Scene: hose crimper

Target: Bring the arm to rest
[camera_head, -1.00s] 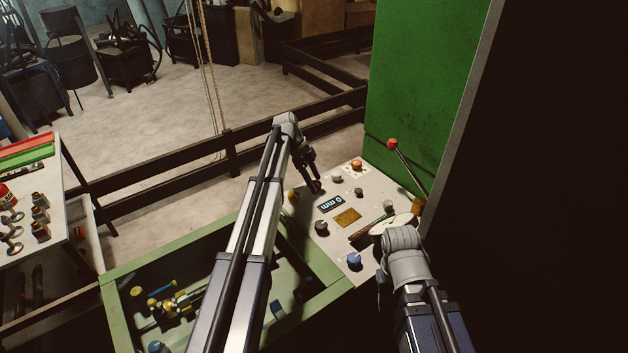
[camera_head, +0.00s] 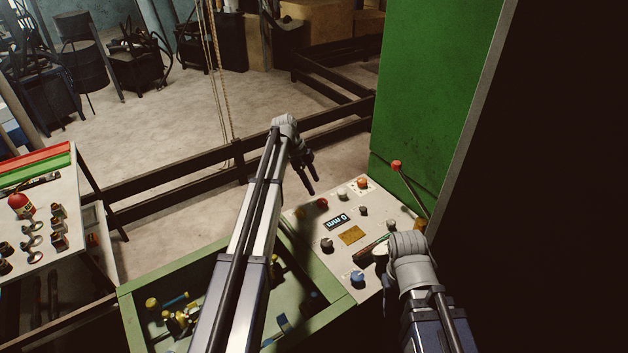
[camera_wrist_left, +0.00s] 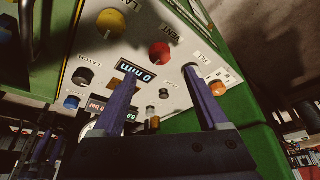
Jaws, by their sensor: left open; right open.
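My left gripper (camera_head: 308,178) is open and empty. In the head view it hangs beyond the upper left edge of the control panel (camera_head: 374,213), apart from the knobs. In the left wrist view its two fingers (camera_wrist_left: 165,100) stand spread in front of the panel, with the red VENT knob (camera_wrist_left: 159,52), a yellow knob (camera_wrist_left: 109,21) and the "0 mm" display (camera_wrist_left: 135,71) behind them.
A red-tipped lever (camera_head: 397,166) stands beside the green machine wall (camera_head: 430,90). A green-rimmed bin (camera_head: 330,312) with fittings lies below my left arm. A table (camera_head: 88,205) with fittings is at left. Dark rails (camera_head: 200,180) run behind.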

